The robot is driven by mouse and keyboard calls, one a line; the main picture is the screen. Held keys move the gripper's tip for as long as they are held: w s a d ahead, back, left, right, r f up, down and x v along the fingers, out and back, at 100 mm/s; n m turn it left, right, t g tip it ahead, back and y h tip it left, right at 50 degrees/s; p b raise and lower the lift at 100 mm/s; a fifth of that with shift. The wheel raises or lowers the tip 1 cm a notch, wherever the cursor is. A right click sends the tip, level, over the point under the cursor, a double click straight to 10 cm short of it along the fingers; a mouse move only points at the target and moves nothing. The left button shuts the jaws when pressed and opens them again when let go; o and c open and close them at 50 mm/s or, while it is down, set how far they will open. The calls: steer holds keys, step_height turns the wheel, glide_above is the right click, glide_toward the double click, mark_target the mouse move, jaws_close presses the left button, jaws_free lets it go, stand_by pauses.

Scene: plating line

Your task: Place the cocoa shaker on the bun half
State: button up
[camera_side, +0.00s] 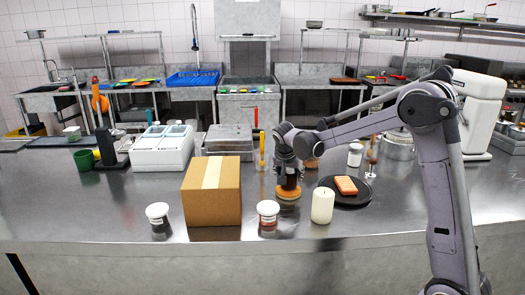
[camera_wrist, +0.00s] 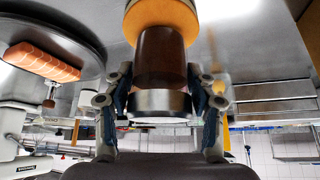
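The cocoa shaker is a dark brown jar with a metal cap; in the wrist view the shaker (camera_wrist: 160,55) is between my fingers. My gripper (camera_wrist: 160,104) has one finger on each side of the cap and appears shut on it. The bun half (camera_wrist: 165,17) is a round orange-brown disc just beyond the shaker's far end. In the side view my gripper (camera_side: 289,165) points down, with the shaker (camera_side: 289,181) upright below it and over the bun half (camera_side: 289,194) on the steel counter. The shaker seems to touch the bun, but the contact is partly hidden.
A cardboard box (camera_side: 212,208) stands left of my gripper. A small white-lidded jar (camera_side: 268,222) and a white candle (camera_side: 322,207) stand in front. A black plate (camera_side: 358,198) with a salmon piece (camera_side: 346,185) is to the right. Another white-lidded jar (camera_side: 157,222) stands left of the box.

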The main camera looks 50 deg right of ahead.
steer(key=shift+o, duration=0.9)
steer(key=shift+r, duration=0.15)
steer(key=v, duration=1.1)
steer(key=s+a+f+n+t+y, duration=0.2)
steer(key=s+a+f+n+y, duration=0.1)
steer(key=s+a+n, duration=0.3)
steer(key=s+a+f+n+t+y, duration=0.2)
steer(key=s+a+n, duration=0.4)
steer(key=s+a, duration=0.5)
steer(key=shift+s+f+n+y, duration=0.45)
steer(key=shift+s+f, duration=0.2)
steer(key=shift+s, duration=0.3)
